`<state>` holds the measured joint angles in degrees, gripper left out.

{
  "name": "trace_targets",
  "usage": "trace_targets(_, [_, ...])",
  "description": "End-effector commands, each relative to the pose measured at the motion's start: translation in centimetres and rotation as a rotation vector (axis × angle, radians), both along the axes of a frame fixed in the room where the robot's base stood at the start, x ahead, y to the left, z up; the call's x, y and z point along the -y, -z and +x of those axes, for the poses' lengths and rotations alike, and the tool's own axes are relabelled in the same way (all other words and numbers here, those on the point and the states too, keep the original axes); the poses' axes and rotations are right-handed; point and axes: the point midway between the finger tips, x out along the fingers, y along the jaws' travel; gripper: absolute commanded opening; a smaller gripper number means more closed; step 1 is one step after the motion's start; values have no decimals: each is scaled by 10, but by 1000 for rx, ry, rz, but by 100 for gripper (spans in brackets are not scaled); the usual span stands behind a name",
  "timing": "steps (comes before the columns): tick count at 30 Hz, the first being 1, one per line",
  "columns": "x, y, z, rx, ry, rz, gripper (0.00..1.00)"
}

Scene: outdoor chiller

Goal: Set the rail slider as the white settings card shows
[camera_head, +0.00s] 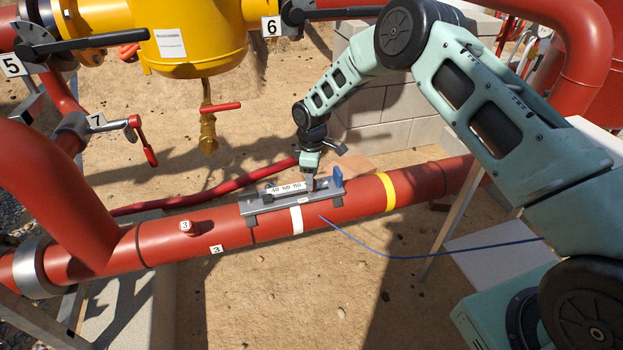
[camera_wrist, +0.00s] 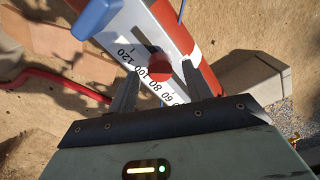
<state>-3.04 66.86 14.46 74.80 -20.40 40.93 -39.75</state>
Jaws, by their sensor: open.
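The rail slider is a grey rail (camera_head: 250,207) on the red pipe, with a white scale strip (camera_head: 286,188). Its red knob (camera_wrist: 158,68) stands in the rail's slot, beside the numbers around 80 and 100 in the wrist view; the exact reading cannot be told. My gripper (camera_head: 312,186) is over the right part of the rail. In the wrist view its open fingers (camera_wrist: 160,63) are on either side of the knob; contact cannot be told. A white sheet (camera_head: 170,42) on the yellow vessel may be the settings card; its print is too small to read.
A blue part (camera_head: 337,177) stands at the rail's right end, close to my gripper. The red pipe (camera_head: 345,206) carries a white band (camera_head: 296,220) and a yellow band (camera_head: 387,192). A blue cable (camera_head: 400,257) hangs in front. A block wall (camera_head: 385,115) stands behind.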

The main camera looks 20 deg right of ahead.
Motion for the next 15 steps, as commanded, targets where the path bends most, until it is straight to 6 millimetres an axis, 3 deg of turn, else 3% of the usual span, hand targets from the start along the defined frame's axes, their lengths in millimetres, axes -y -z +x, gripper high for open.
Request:
trace_targets(6, [0,13,0,0,0,0,50])
trace_targets(14, [0,14,0,1,0,0,50])
trace_targets(15, [0,14,0,1,0,0,39])
